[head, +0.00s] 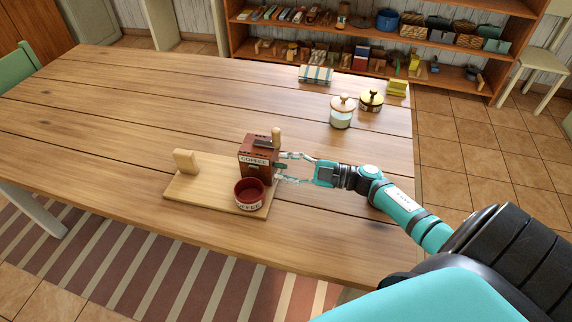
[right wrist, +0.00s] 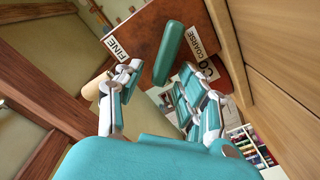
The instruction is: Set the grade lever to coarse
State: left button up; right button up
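The coffee grinder (head: 257,158) is a dark red-brown box with a "COFFEE" label, standing on a wooden board (head: 210,189). In the right wrist view, its side has a "FINE" label (right wrist: 117,46) at the left and a "COARSE" label (right wrist: 201,43) at the right. A teal lever (right wrist: 170,50) lies between the two labels, slightly tilted. My right gripper (head: 283,167) is at the grinder's right side. Its fingers are open, one on each side of the lever in the right wrist view (right wrist: 160,72); I cannot tell whether either touches it. My left gripper is out of view.
Lidded jars (head: 341,112) and a striped box (head: 316,75) stand farther back. The table's left half is clear.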

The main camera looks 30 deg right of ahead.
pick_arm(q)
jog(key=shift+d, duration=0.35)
pick_arm(e)
jog(key=shift+w+a, duration=0.1)
jog(key=shift+c, duration=0.4)
grip_shut()
jog(key=shift+s+a+f+n+b, duration=0.2)
jog(key=shift+f+n+b, duration=0.35)
jog(key=shift+n+b, duration=0.35)
jog(key=shift+s+a+f+n+b, duration=0.15)
jog(key=shift+n+b, duration=0.2)
jog(key=shift+n, duration=0.85)
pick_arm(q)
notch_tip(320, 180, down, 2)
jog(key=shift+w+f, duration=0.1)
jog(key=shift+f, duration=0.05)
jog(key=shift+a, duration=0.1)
pick_arm(e)
jog(key=shift+o, duration=0.4)
grip_release()
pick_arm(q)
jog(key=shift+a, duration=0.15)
